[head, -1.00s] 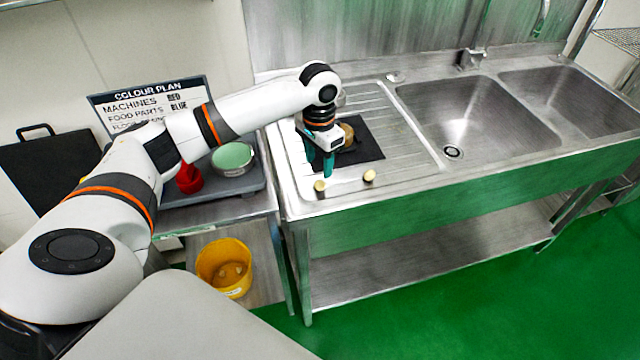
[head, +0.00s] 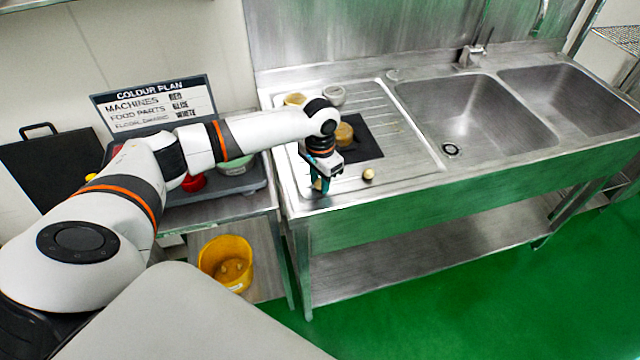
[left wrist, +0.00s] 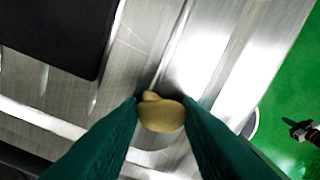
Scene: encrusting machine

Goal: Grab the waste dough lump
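A small tan dough lump (left wrist: 161,113) lies between the teal fingertips of my left gripper (left wrist: 162,104) in the left wrist view. It looks to fill the gap, but I cannot tell whether the fingers press on it. In the head view, my left gripper (head: 320,186) points down at the front left of the steel drainboard, and its fingers partly hide this lump. A second small lump (head: 368,173) lies just right of the gripper on the drainboard. My right gripper is not in view.
A larger dough piece (head: 344,133) sits on a black mat (head: 366,146) behind the gripper. Two small bowls stand at the back left of the drainboard (head: 405,165). Two sink basins (head: 470,105) lie to the right. A yellow bucket (head: 226,250) with lumps inside stands below left.

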